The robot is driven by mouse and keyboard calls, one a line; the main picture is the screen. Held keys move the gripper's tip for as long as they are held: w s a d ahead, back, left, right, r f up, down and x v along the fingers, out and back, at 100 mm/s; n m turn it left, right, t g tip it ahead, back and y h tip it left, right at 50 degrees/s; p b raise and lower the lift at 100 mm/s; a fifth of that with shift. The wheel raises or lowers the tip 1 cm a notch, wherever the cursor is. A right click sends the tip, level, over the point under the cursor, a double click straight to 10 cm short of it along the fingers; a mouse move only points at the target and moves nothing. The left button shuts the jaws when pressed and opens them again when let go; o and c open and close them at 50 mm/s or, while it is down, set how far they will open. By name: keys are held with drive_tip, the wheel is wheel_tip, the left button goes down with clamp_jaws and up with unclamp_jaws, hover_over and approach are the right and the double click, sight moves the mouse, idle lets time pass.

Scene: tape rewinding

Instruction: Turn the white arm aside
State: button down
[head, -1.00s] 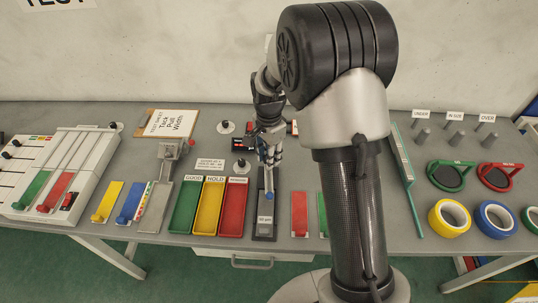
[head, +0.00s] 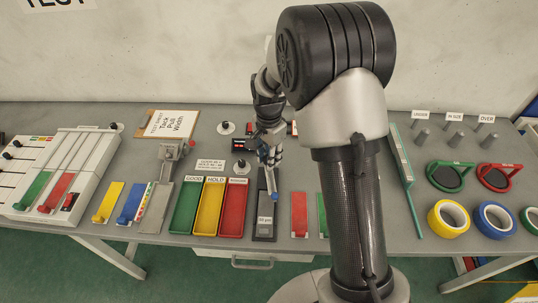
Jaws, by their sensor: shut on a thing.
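My gripper (head: 268,153) is in the middle of the bench, above the back end of a dark grey narrow plate. It is shut on a thin pale bar (head: 271,180), which looks like the white arm. The bar points toward the front of the bench and ends in a small blue tip (head: 274,197). The tip is over the dark plate (head: 264,226), which carries a small white label. My wrist and fingers hide the bar's back end and whatever it is fixed to.
Green, yellow and red trays (head: 233,209) stand just left of the plate. A red strip (head: 299,214) lies to its right. A small stand with a dark knob (head: 241,166) is close on the left of the gripper. Tape rolls (head: 449,219) sit far right.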

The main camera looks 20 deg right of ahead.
drive_tip(key=n+p, duration=0.1)
drive_tip(key=n, duration=0.3)
drive_tip(key=shift+w+r+p, duration=0.1)
drive_tip(key=shift+p, duration=0.2)
drive_tip(key=n+p, duration=0.1)
drive_tip(key=n, duration=0.3)
drive_tip(key=shift+a+n, duration=0.1)
drive_tip(key=shift+n, duration=0.3)
drive_tip(key=n+p, duration=0.1)
drive_tip(key=n, duration=0.3)
drive_tip(key=shift+n, duration=0.3)
drive_tip(key=shift+a+n+p, duration=0.1)
drive_tip(key=shift+n+p, duration=0.45)
drive_tip(key=shift+n, duration=1.65)
drive_tip(key=c, duration=1.6)
unclamp_jaws()
drive_tip(key=shift+c, duration=0.2)
